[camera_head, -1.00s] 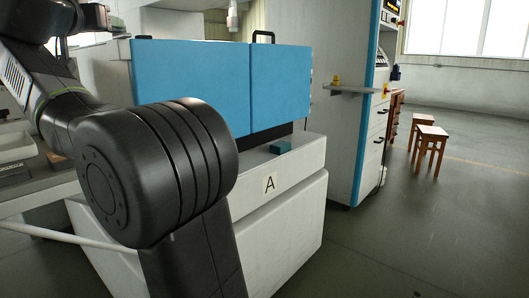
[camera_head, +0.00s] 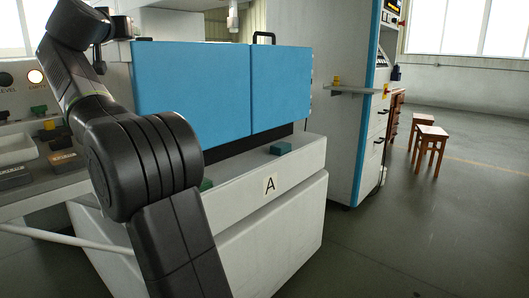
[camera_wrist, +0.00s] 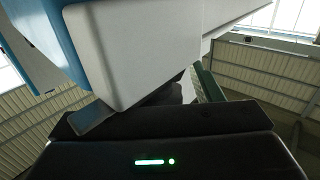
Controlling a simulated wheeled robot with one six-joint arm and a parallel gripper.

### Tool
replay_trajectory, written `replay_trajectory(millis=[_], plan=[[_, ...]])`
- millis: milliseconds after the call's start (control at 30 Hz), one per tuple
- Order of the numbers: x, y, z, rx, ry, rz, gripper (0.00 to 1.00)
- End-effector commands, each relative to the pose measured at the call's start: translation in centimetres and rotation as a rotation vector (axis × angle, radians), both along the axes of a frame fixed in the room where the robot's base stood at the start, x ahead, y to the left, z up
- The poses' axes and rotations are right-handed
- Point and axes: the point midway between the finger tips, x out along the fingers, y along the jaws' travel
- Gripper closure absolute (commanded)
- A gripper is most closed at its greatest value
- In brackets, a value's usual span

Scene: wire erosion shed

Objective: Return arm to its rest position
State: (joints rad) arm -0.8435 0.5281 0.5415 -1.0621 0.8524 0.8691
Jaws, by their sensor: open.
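My arm (camera_head: 150,165) rises across the left of the head view, folded upward. Its wrist end is at the top left, before a grey panel. My gripper (camera_wrist: 155,122) shows in the wrist view as a dark body with a lit green bar. Its jaws are open and nothing shows held in them. The fingertips are hard to make out. The wrist camera looks upward at a pale machine part, roof panels and windows.
The machine with blue doors (camera_head: 192,90) and white base (camera_head: 275,225) stands close behind my arm. Green blocks (camera_head: 281,148) (camera_head: 206,184) sit on its ledge. A left bench holds a white tray (camera_head: 17,155) and dark boxes (camera_head: 14,177). Wooden stools (camera_head: 431,136) stand right; nearby floor is clear.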

Motion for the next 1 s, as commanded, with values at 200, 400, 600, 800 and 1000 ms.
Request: replay_trajectory(millis=[200, 400, 600, 800, 1000], plan=[[-0.2, 0.0, 0.4, 0.002, -0.002, 0.148, 0.41], [-0.3, 0.3, 0.6, 0.002, 0.000, 0.266, 0.41], [-0.4, 0.6, 0.7, 0.001, 0.002, 0.361, 0.41], [-0.4, 0.7, 0.7, 0.000, 0.002, 0.421, 0.41], [-0.4, 0.9, 0.7, -0.001, 0.000, 0.462, 0.41]])
